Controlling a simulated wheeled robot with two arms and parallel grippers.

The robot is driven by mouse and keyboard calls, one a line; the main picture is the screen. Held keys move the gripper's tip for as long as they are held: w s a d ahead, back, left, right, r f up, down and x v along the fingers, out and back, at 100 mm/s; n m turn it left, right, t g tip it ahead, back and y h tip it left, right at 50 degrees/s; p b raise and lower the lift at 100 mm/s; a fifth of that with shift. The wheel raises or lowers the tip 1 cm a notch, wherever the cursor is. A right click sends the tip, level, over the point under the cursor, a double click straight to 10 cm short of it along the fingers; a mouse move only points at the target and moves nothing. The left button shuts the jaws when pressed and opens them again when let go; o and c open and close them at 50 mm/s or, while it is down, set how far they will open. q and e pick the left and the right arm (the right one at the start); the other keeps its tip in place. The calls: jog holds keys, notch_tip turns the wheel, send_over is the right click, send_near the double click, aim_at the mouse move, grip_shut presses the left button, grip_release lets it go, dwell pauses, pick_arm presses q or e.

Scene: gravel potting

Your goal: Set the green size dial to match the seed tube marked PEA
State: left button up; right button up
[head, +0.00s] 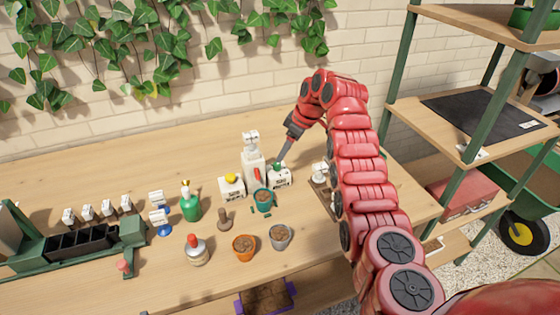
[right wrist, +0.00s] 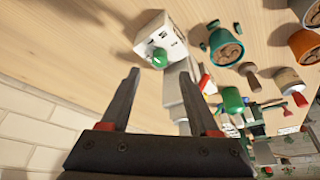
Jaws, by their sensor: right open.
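The green size dial (head: 278,166) sits on a small white box (head: 280,182) with dark markings on its face. It also shows in the right wrist view as a green knob (right wrist: 159,57) on the white box (right wrist: 160,31). My right gripper (head: 281,162) is open at the dial. In the right wrist view its fingertips (right wrist: 158,74) lie either side of the knob's line; I cannot tell if they touch it. Several small labelled things (head: 98,210) stand at the left rack, their labels too small to read, so I cannot pick out PEA. My left gripper is out of view.
A teal pot (head: 263,205), an orange pot (head: 244,253), a grey pot (head: 280,242) and a green bottle (head: 190,206) stand nearby. The back left table is clear.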

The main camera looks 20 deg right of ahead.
jog(key=b+v, duration=0.1)
jog(key=v, duration=1)
